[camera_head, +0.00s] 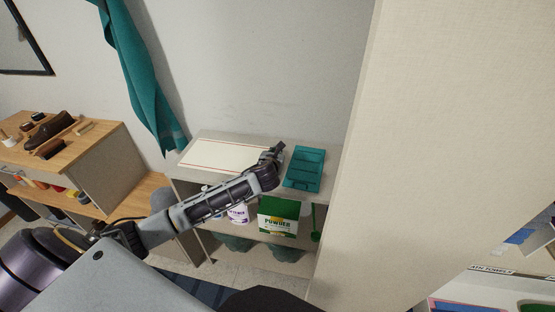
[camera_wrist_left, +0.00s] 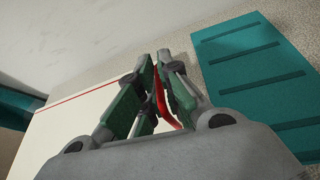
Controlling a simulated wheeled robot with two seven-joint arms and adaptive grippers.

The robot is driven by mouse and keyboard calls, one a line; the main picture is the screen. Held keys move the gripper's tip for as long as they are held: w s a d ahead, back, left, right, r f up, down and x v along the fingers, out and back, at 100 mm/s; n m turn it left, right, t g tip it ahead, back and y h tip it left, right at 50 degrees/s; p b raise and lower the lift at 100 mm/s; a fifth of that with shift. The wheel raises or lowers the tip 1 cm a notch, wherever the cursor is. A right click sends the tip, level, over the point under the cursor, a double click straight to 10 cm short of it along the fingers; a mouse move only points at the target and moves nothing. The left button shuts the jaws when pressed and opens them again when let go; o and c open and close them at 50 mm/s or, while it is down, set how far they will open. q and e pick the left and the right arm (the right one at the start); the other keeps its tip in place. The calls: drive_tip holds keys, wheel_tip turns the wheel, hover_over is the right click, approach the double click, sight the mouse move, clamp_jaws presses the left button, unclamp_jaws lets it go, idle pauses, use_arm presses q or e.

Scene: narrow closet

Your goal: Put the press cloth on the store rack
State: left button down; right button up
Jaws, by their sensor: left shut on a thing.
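The press cloth (camera_head: 218,156), white with thin red lines, lies flat on the top of the store rack (camera_head: 210,138), at its left. In the left wrist view, the cloth (camera_wrist_left: 62,125) spreads out left of my fingers, and a red strip of it rises between them. My left gripper (camera_head: 280,149) is at the cloth's right end, low over the rack top. It is shut on the cloth's edge, as the left wrist view (camera_wrist_left: 158,70) shows. My forearm hides part of the cloth's front edge. My right gripper is not in view.
A teal ribbed tray (camera_head: 305,168) lies on the rack top just right of my gripper. A green powder box (camera_head: 278,217) and a white tub stand on the shelf below. A tall pale panel (camera_head: 425,150) closes off the right. A wooden bench (camera_head: 75,150) with shoe items stands left.

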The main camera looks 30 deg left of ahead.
use_arm(q)
drive_tip(key=shift+f, duration=1.6)
drive_tip(key=c, duration=1.6)
unclamp_jaws()
drive_tip(key=shift+r, duration=0.1)
drive_tip(key=shift+r, duration=0.15)
drive_tip(key=shift+v, duration=6)
